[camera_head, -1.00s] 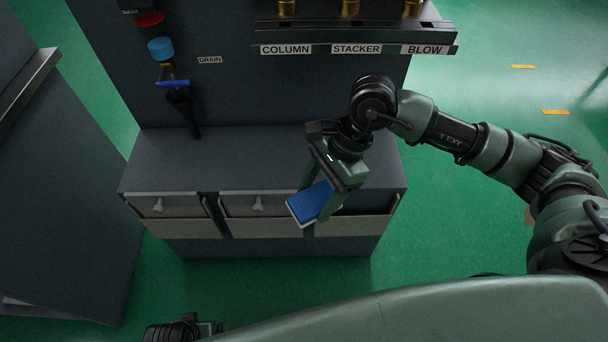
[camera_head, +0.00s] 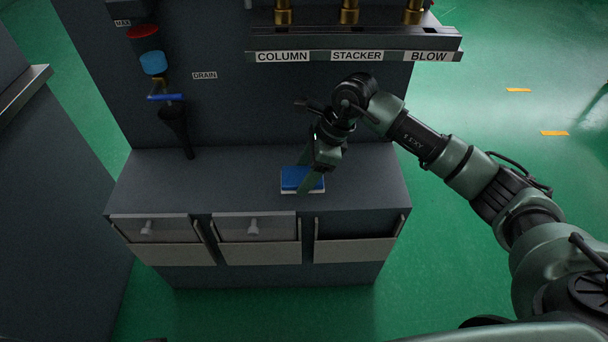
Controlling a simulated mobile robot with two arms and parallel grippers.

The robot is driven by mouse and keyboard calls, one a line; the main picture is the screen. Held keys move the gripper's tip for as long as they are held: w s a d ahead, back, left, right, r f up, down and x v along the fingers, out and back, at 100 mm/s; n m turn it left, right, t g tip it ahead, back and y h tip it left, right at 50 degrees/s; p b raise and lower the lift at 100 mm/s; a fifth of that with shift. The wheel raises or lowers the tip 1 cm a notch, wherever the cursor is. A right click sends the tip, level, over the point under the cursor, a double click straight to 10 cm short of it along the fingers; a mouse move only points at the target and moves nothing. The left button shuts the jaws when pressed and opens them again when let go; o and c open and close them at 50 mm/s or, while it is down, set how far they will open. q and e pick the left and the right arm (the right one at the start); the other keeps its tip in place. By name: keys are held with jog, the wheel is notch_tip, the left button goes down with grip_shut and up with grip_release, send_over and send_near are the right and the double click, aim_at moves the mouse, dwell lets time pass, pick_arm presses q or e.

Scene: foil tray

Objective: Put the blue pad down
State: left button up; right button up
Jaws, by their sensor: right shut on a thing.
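The blue pad (camera_head: 298,179) has a blue top and a white lower layer. It appears level at the top of the grey cabinet (camera_head: 240,178), towards the right of its middle. Whether it touches the surface or is just above it, I cannot tell. My right gripper (camera_head: 310,182) is shut on the pad, reaching it from the right, with one finger in front of it. The far finger is partly hidden. My left gripper is not in view.
Below the top are three front bins; two show knobbed fronts, and the right bin (camera_head: 354,230) looks dark inside. A labelled ledge (camera_head: 352,57) with brass fittings overhangs behind. The cabinet top's left side is clear.

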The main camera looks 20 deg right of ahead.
jog(key=w, duration=0.1)
jog(key=w+d+f, duration=0.1)
jog(key=w, duration=0.3)
jog(key=shift+d+f+b, duration=0.2)
jog(key=shift+f+b, duration=0.15)
jog(key=shift+f, duration=0.2)
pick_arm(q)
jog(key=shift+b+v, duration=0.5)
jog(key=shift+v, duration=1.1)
pick_arm(e)
jog(key=shift+w+d+f, duration=0.1)
jog(key=shift+f, duration=1.15)
jog(key=shift+w+f, duration=0.1)
jog(key=shift+f, duration=1.15)
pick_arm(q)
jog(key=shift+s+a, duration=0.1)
pick_arm(e)
jog(key=shift+f, duration=0.1)
jog(key=o, duration=1.2)
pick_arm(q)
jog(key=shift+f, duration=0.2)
